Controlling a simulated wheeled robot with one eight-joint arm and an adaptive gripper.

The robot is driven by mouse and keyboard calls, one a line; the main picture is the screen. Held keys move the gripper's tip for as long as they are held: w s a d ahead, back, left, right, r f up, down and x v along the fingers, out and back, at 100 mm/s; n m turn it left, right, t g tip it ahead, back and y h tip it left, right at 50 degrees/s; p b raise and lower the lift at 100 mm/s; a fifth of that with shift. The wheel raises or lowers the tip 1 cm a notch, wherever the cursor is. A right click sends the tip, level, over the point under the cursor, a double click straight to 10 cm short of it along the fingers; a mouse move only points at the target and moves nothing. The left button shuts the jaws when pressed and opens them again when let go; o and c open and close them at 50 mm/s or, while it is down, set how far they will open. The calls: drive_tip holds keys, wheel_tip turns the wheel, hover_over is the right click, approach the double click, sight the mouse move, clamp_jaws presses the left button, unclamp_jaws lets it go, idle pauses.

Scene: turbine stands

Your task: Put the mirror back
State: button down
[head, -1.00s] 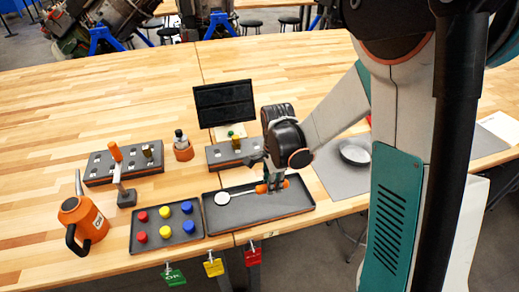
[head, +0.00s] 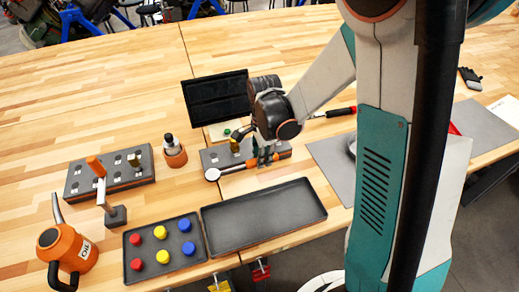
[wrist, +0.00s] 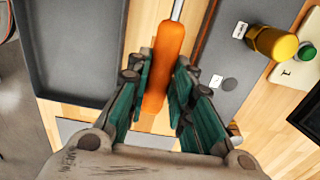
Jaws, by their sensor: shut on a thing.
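The inspection mirror has an orange handle (head: 238,168) and a round pale head (head: 212,174). My gripper (head: 266,158) is shut on the orange handle, which also shows between its fingers in the wrist view (wrist: 163,65). The mirror is roughly level, its head pointing left, in front of the grey block with slots (head: 208,158). Whether it touches the block or table cannot be told. The dark empty tray (head: 262,222) lies nearer, below the gripper in the head view; it is at the left in the wrist view (wrist: 80,50).
At left are a slotted block (head: 110,175), an orange oil can (head: 66,245) and a tray of coloured knobs (head: 163,262). A grey mat (head: 335,165) lies right.

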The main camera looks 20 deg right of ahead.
sight(262, 179)
drive_tip(key=shift+s+f+b, duration=0.2)
drive_tip(key=shift+f+b, duration=0.15)
drive_tip(key=shift+f, duration=0.15)
wheel_tip(262, 179, down, 7)
drive_tip(key=b, duration=0.5)
drive_tip(key=shift+f, duration=0.25)
drive_tip(key=c, duration=1.3)
unclamp_jaws()
drive_tip(key=shift+c, duration=0.2)
drive_tip(key=shift+o, duration=0.8)
drive_tip(key=shift+r, duration=0.1)
drive_tip(key=shift+r+p, duration=2)
drive_tip(key=shift+r, duration=1.45)
